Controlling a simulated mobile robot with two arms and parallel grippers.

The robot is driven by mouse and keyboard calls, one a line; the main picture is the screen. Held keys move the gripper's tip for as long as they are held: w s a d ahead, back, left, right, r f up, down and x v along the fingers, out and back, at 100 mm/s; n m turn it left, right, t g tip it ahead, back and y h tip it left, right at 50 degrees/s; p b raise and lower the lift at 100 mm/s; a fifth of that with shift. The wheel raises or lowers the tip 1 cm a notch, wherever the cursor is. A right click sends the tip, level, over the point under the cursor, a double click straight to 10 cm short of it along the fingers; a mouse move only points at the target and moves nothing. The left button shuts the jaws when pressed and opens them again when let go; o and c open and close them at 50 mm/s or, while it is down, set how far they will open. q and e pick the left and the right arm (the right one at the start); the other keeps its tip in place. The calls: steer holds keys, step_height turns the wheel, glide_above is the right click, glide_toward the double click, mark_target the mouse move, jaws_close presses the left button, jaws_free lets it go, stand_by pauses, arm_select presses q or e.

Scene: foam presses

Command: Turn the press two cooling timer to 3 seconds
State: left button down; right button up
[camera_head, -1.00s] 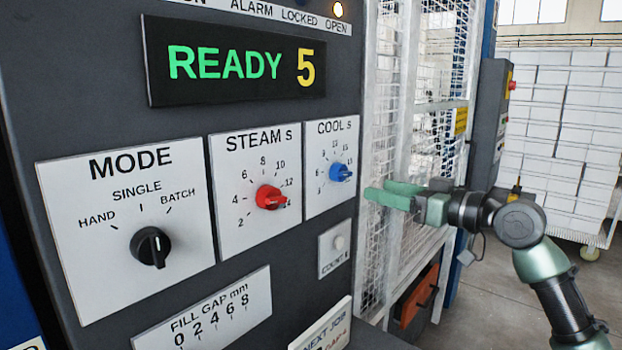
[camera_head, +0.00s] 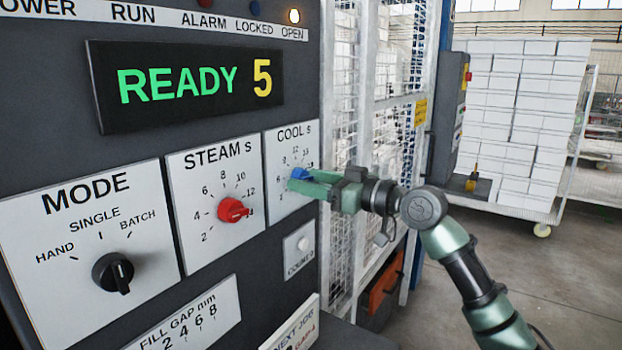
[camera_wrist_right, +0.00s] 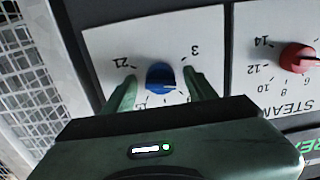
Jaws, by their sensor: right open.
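The blue cooling knob (camera_head: 299,174) sits on the white COOL s plate (camera_head: 283,205), right of the STEAM s plate. My right gripper (camera_head: 308,184) is at this knob, coming in from the right, and its fingers partly hide the knob and the lower scale. In the right wrist view, the blue knob (camera_wrist_right: 160,76) lies between the two open green fingers, with a gap visible on each side. I cannot read for certain which number its pointer faces. My left gripper is not in view.
The red STEAM s knob (camera_head: 232,210) and black MODE knob (camera_head: 113,272) are to the left. The display (camera_head: 190,82) reads READY 5. A white button (camera_head: 302,243) sits below the cooling plate. A mesh guard (camera_head: 345,130) stands close on the right.

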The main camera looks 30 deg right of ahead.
jaws_close()
steer(key=shift+n+b, duration=3)
steer(key=shift+n, duration=1)
jaws_free()
